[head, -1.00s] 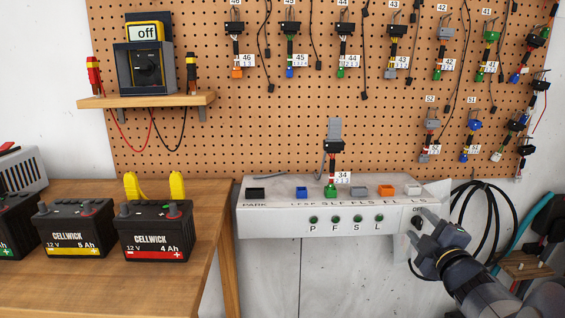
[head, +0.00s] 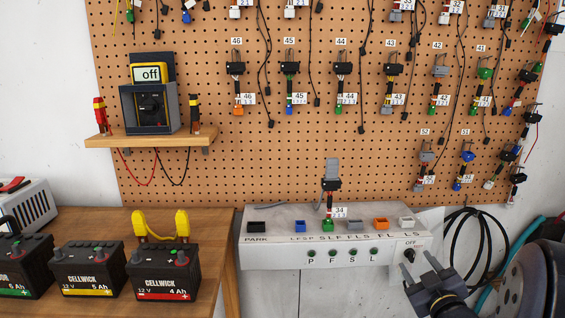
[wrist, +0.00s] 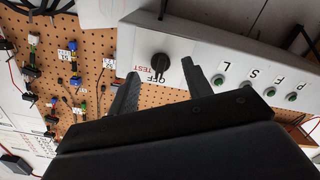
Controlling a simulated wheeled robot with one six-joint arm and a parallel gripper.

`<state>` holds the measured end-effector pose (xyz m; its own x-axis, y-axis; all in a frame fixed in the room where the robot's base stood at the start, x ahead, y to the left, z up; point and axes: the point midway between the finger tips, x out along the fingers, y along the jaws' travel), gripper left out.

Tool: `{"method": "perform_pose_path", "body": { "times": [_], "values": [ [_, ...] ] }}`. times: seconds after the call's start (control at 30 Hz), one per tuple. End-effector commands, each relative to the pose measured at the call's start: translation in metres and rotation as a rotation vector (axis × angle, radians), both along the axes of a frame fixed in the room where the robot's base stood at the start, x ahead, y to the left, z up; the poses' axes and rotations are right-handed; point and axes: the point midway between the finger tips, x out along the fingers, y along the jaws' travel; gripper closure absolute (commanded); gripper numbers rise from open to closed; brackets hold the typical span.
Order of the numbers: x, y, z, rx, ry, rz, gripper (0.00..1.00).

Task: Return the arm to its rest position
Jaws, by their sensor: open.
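My gripper (head: 428,284) is at the lower right of the head view, below the right end of the white test box (head: 300,258). Its jaws are open and empty, apart from the box. In the wrist view the two fingers (wrist: 158,88) point towards the box's black rotary knob (wrist: 160,62), which stands by the OFF and TEST markings. The knob also shows in the head view (head: 409,256). A connector tagged 34 (head: 331,185) is plugged in above the green socket of the box.
A wooden bench (head: 200,222) with several batteries (head: 165,272) stands at the left. A shelf (head: 150,138) holds a meter reading "off" (head: 149,72). Tagged connectors hang on the pegboard (head: 290,140). Black cable loops (head: 466,232) hang close to my arm at the right.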

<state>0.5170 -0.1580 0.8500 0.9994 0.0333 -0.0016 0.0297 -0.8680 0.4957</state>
Motion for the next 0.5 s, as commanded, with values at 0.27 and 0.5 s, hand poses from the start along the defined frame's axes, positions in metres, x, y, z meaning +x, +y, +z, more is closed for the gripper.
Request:
{"method": "perform_pose_path", "body": {
  "times": [0.27,0.5],
  "values": [
    [-0.054,-0.003,0.0,-0.004,0.0,-0.004,0.53],
    [-0.076,-0.003,0.0,-0.005,-0.001,-0.002,0.53]
  ]
}}
